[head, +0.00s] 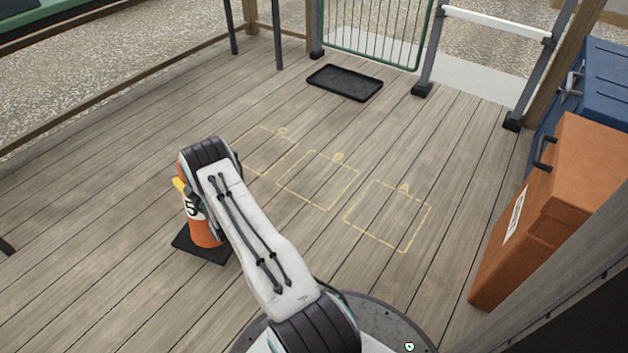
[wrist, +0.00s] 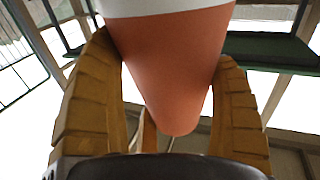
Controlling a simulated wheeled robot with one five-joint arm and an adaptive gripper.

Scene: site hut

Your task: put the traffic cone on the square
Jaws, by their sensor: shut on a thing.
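An orange traffic cone (head: 205,232) with a white band marked 5 and a black square base stands upright on the plank floor, left of the middle in the head view. My gripper is shut on the cone; in the wrist view its ribbed yellow fingers (wrist: 165,110) lie along both sides of the orange upper part (wrist: 172,65). My arm hides the cone's top in the head view. Three yellow outlined squares are on the floor to the right of the cone: A (head: 403,249), B (head: 318,206) and C (head: 270,172). All three look empty.
A black tray (head: 345,93) lies at the back near a green gate (head: 375,30). An orange case (head: 540,205) and a blue case (head: 600,95) stand along the right side. Dark posts rise at the back left. The floor around the squares is clear.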

